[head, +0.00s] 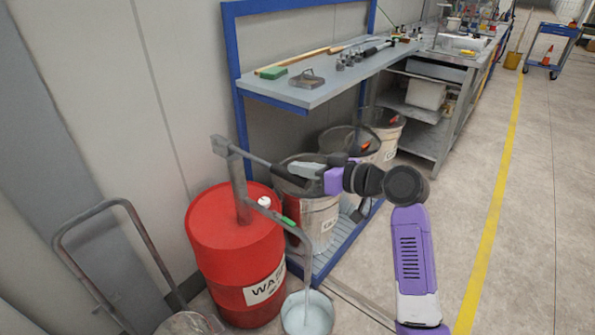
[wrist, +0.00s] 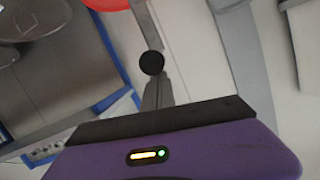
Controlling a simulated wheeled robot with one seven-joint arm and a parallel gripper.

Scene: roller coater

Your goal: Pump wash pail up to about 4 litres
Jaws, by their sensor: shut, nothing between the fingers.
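The red wash drum (head: 235,250) stands at the left with a grey hand pump post (head: 238,185) on top. The pump lever (head: 250,158) slopes from the post's top down to the right, toward my gripper (head: 293,168). In the wrist view, the lever's round black end (wrist: 151,62) lies just ahead of or against the fingertips of my gripper (wrist: 157,85); I cannot tell whether they touch. The fingers are shut and empty. The spout (head: 309,262) bends down into the pale pail (head: 307,314) on the floor, which holds whitish liquid. Its level is hard to read.
A blue-framed bench (head: 335,82) with small tools stands behind. Several bins, one a grey bin (head: 318,222), stand below it, close to my arm. A hand truck (head: 125,205) is at the left.

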